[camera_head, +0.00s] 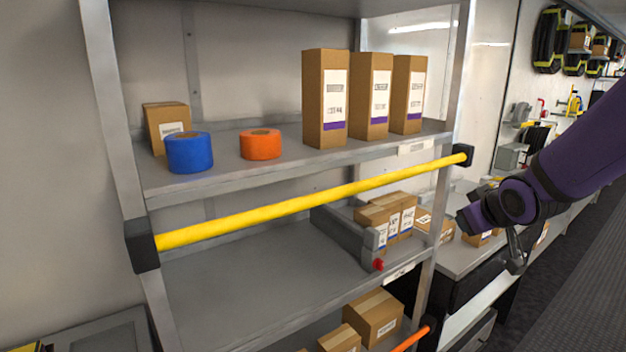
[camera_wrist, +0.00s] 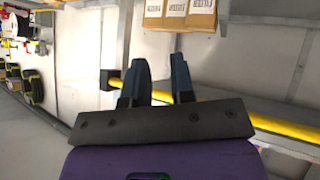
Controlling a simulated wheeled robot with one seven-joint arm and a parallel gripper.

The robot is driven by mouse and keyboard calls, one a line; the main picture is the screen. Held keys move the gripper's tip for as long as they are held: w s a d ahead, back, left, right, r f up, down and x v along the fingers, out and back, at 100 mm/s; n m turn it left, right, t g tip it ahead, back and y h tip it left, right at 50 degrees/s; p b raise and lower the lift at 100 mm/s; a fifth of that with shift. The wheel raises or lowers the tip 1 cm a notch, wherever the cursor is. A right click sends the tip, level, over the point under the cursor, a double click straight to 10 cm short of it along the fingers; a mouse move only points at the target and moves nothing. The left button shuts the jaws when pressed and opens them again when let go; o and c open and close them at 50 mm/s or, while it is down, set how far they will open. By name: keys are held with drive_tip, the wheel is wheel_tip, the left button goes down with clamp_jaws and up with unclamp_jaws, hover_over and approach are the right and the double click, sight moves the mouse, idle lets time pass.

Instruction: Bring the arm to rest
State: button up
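My purple arm (camera_head: 575,155) reaches in from the right of the head view. Its wrist end hangs in front of the shelf rack's right post, just below and right of the yellow bar's right end. The fingers cannot be made out clearly there. In the wrist view my gripper (camera_wrist: 160,72) shows two dark fingers standing apart with a gap between them. It is open, and nothing is seen held. The yellow bar (camera_head: 310,203) crosses the front of the rack and passes behind the fingers in the wrist view (camera_wrist: 285,127).
The upper shelf (camera_head: 225,178) holds a blue roll (camera_head: 190,153), an orange roll (camera_head: 261,144), a small box (camera_head: 165,118) and three tall boxes (camera_head: 325,97). Small cartons (camera_head: 387,213) sit on the shelf below. Dark floor (camera_head: 580,285) at the right is clear.

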drive_tip(key=s+a+r+m+g, duration=0.1)
drive_tip(key=s+r, duration=0.4)
drive_tip(key=s, duration=0.8)
drive_tip(key=s+r+m+g, duration=0.3)
drive_tip(key=s+r+g, duration=0.1)
drive_tip(key=s, duration=0.9)
drive_tip(key=shift+a+r, duration=0.35)
